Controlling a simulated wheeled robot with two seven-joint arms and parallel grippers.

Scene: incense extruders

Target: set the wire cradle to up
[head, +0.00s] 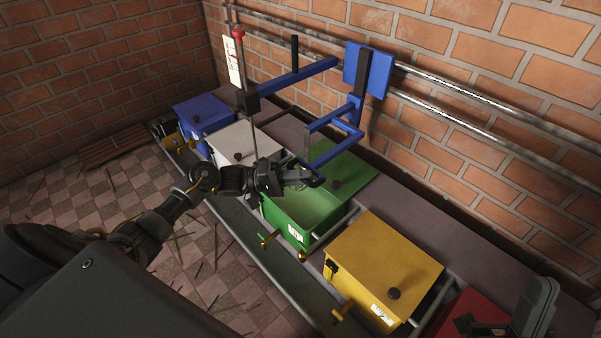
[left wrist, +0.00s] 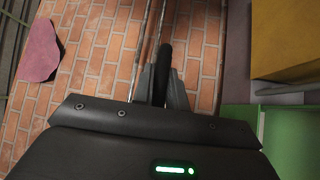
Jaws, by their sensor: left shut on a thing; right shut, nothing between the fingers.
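A blue forked frame (head: 345,130), which looks like the wire cradle, hangs from a blue block (head: 368,70) on the wall rails. Its prongs reach out level above the open green box (head: 300,208). My left gripper (head: 310,176) is at the lower, near end of this frame, above the green box. In the left wrist view its fingers (left wrist: 163,88) are shut on a black round-ended rod (left wrist: 164,60). Whether the rod belongs to the frame is not clear. My right gripper (head: 466,323) is at the lower right, partly cut off, shut and empty.
A blue arm (head: 295,78) with a red-topped gauge (head: 236,60) stands left of the frame. Blue (head: 203,112), white (head: 240,142), yellow (head: 385,265) and red (head: 462,312) boxes line the bench. A brick wall with metal rails (head: 450,97) closes the back.

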